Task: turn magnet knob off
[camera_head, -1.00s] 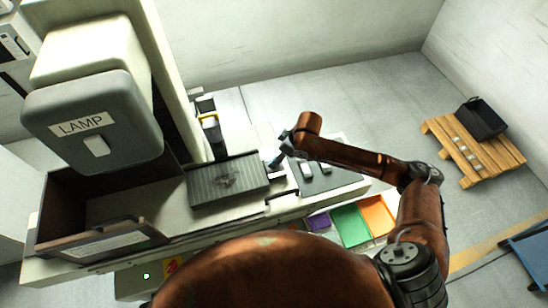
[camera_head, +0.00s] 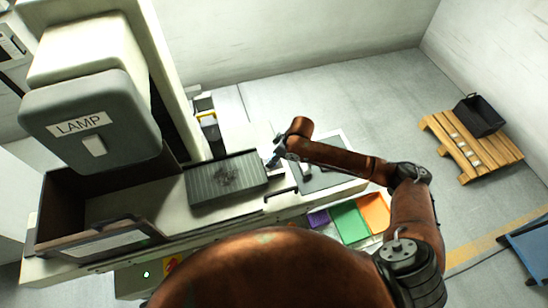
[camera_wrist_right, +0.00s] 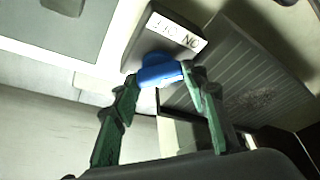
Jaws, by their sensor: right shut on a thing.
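The blue magnet knob (camera_wrist_right: 160,74) sits between the green fingertips of my right gripper (camera_wrist_right: 158,82) in the wrist view. The fingers touch it from both sides. A white label with ON and OFF lettering (camera_wrist_right: 176,33) is on the dark block beside the knob. The ribbed grey magnet plate (camera_wrist_right: 250,75) lies right of the knob; in the head view the plate (camera_head: 205,187) has a dark smudge on it. In the head view my right gripper (camera_head: 273,160) is at the plate's right end, where the knob is too small to make out. My left gripper is not in view.
The large machine head marked LAMP (camera_head: 95,125) hangs over the left side. An open-topped dark enclosure (camera_head: 62,205) stands below it. Purple, green (camera_head: 349,222) and orange bins are at the front right. A wooden pallet (camera_head: 490,150) with a black crate (camera_head: 480,115) is far right.

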